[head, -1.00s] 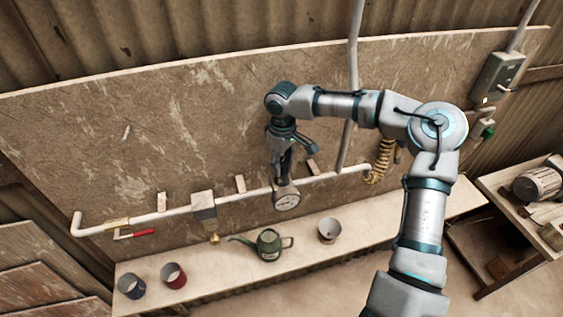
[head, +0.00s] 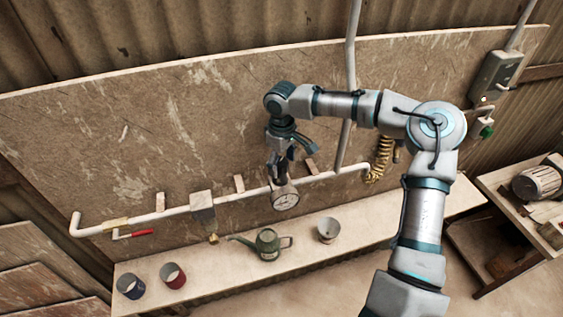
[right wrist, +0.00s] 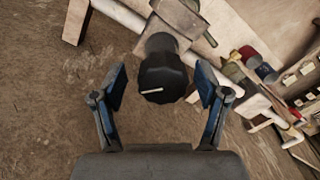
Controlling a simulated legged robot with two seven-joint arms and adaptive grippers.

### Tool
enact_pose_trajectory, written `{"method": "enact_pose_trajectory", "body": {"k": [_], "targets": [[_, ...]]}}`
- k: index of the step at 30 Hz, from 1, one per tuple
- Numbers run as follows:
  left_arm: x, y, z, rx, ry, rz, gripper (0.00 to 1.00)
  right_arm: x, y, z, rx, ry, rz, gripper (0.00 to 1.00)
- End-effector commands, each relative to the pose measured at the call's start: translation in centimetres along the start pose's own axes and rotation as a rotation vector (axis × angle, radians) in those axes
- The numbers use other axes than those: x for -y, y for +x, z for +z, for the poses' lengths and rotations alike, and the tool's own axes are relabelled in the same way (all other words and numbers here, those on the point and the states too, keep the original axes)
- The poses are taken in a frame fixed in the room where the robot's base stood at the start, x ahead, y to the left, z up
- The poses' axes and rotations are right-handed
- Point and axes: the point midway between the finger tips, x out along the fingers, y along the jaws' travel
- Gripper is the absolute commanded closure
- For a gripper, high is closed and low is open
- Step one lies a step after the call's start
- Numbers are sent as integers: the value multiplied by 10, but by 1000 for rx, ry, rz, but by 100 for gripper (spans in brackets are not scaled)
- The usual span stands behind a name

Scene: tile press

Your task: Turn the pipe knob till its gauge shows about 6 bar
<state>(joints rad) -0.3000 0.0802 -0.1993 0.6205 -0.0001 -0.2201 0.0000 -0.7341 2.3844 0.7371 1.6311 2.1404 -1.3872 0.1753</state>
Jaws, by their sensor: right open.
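The white round gauge (head: 285,197) sits on the front of the pale pipe (head: 240,196) along the board; its needle is too small to read. My right gripper (head: 277,168) points down just above the gauge. In the right wrist view the black pipe knob (right wrist: 162,78), with a white mark on its face, stands between the two open blue fingertips. Gaps show on both sides, so the fingers seem clear of it. In the head view the gripper largely hides the knob. My left gripper is out of view.
A red-handled valve (head: 140,233) and a box fitting (head: 203,205) sit on the pipe to the left.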

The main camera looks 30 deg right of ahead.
Motion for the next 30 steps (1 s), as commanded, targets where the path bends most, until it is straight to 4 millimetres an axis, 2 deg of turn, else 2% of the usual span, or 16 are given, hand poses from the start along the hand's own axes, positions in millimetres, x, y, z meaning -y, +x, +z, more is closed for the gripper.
{"method": "enact_pose_trajectory", "body": {"k": [5, 8, 15, 21, 30], "targets": [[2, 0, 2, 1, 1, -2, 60, 0, -8, -1, -4, 0, 1, 26], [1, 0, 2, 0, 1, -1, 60, 0, -24, -1, -6, 2, 2, 26], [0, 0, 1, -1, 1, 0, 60, -1, -77, -1, -5, 2, 2, 26], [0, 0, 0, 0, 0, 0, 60, -2, -109, -1, -2, 1, 0, 26], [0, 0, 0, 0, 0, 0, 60, -2, -119, 0, 1, 0, -2, 26]]}}
